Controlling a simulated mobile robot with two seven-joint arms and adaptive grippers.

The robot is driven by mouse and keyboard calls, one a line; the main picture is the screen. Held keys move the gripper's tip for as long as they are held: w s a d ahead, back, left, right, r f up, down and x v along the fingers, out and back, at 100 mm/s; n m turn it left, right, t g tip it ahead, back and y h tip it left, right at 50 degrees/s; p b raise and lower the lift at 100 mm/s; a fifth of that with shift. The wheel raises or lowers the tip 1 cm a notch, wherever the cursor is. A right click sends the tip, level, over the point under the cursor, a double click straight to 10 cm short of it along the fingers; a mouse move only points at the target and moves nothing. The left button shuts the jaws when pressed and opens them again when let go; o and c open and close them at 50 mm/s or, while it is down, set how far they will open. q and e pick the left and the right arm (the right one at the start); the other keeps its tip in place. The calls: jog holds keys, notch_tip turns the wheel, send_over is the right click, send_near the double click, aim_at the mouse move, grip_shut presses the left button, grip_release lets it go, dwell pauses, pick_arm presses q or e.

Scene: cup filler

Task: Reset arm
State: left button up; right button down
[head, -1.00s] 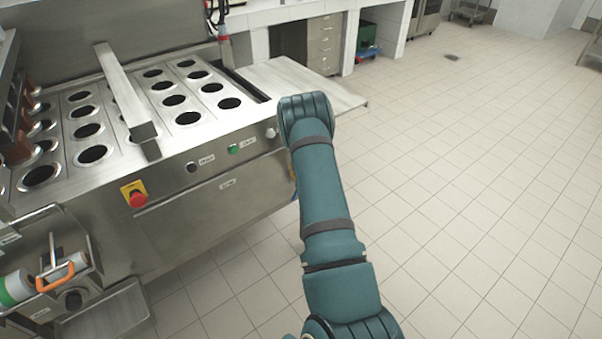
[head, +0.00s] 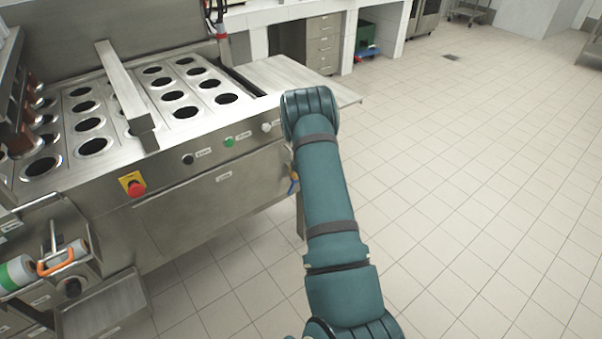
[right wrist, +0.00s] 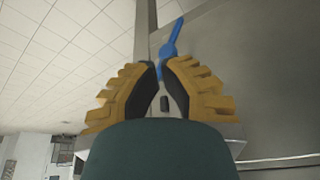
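My right arm reaches forward over the floor beside the steel cup-filling machine (head: 215,195). Its gripper is mostly hidden behind the arm in the head view; a small orange and blue bit shows at the machine's right side. In the right wrist view the right gripper (right wrist: 160,64) has two yellow ridged fingers that lean in, with a narrow gap at the tips. A blue piece (right wrist: 171,42) shows at and beyond the gap; I cannot tell if the fingers grip it. My left gripper is not in view.
The machine's round holes, red stop button (head: 137,188) and green button (head: 229,142) lie left of my arm. A metal side shelf (head: 300,80) juts out beyond it. An orange-handled tool (head: 62,260) sits at lower left. The tiled floor on the right is clear.

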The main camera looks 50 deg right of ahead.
pick_arm(q)
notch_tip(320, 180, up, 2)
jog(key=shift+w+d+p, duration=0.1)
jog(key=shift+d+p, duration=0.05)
jog(key=shift+p, duration=0.65)
pick_arm(e)
jog(key=v, duration=0.8)
jog(key=shift+s+d+r, duration=0.2)
jog(key=shift+d+r, duration=0.1)
jog(key=shift+r, duration=0.15)
jog(key=a+f+n+y, duration=0.2)
jog(key=a+f, duration=0.3)
jog(key=a, duration=1)
jog(key=a+f+n+y, duration=0.1)
jog(key=a+f, duration=0.3)
jog(key=a, duration=1.1)
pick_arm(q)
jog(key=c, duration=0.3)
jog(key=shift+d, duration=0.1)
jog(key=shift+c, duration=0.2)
pick_arm(e)
jog(key=s+a+n+y, duration=0.1)
jog(key=s+a, duration=0.4)
jog(key=a, duration=0.6)
jog(key=s+a+n+g+y, duration=0.1)
jog(key=s+a, duration=0.5)
jog(key=a, duration=0.6)
jog(key=shift+s+a+r+n+g+y, duration=0.15)
jog(key=shift+a+r+n+g+y, duration=0.25)
jog(key=shift+n+y, duration=0.4)
